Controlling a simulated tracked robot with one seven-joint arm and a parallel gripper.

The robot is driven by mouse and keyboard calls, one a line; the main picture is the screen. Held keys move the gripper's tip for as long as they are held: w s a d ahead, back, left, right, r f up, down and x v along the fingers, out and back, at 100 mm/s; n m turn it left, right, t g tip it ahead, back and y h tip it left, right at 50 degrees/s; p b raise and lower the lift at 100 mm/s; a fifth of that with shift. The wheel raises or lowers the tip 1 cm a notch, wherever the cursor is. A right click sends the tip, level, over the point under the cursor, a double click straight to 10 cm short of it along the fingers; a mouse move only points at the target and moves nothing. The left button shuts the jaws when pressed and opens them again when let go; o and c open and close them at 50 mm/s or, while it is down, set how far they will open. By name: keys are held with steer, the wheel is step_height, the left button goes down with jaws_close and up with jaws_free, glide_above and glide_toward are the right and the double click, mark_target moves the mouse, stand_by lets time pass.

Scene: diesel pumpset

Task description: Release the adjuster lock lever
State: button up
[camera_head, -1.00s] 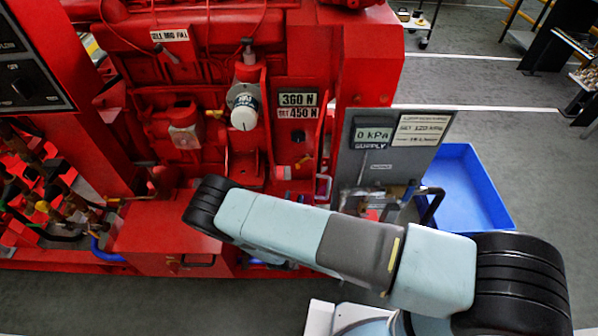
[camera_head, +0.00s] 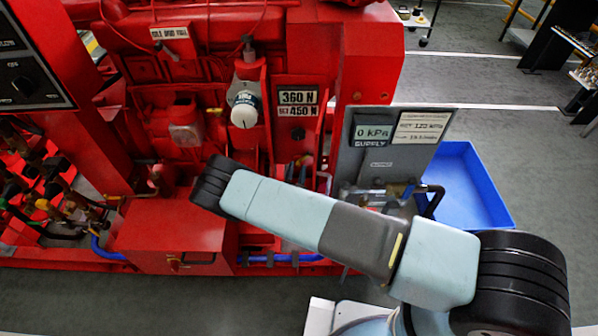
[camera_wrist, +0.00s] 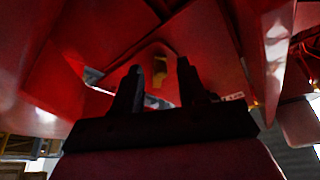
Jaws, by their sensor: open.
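In the head view a white round knob (camera_head: 244,110) stands on the red engine, beside a force display (camera_head: 297,103) reading 360 N with SET 450 N. I cannot single out the adjuster lock lever for sure. A small yellow piece (camera_head: 214,112) shows just left of the knob. In the wrist view my gripper (camera_wrist: 160,72) is open, with two dark fingers apart. A yellowish piece (camera_wrist: 158,88) shows between and beyond the fingers against red metal; I cannot tell what it is or whether anything is touched. My arm hides part of the lower engine in the head view.
A grey supply panel (camera_head: 373,152) reading 0 kPa stands right of the engine, with a blue tray (camera_head: 462,190) behind it. A red box (camera_head: 172,236) and a blue hose (camera_head: 285,258) are low in front. Red panels crowd the wrist view.

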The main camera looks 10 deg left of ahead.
jaws_close()
stand_by(0.3)
steer(key=shift+w+d+f+n+y, duration=0.1)
steer(key=shift+d+f+n+y, duration=0.1)
steer(key=shift+n+y, duration=0.4)
steer(key=shift+w+d+f+n+y, duration=0.1)
steer(key=shift+d+n+y, duration=0.15)
steer(key=shift+n, duration=0.6)
steer(key=shift+d+f+n+y, duration=0.2)
steer(key=shift+n+y, duration=0.15)
steer(key=shift+n, duration=0.4)
jaws_free()
steer(key=shift+s, duration=0.1)
steer(key=v, duration=1.3)
steer(key=shift+s+f, duration=0.25)
steer(key=shift+s, duration=0.05)
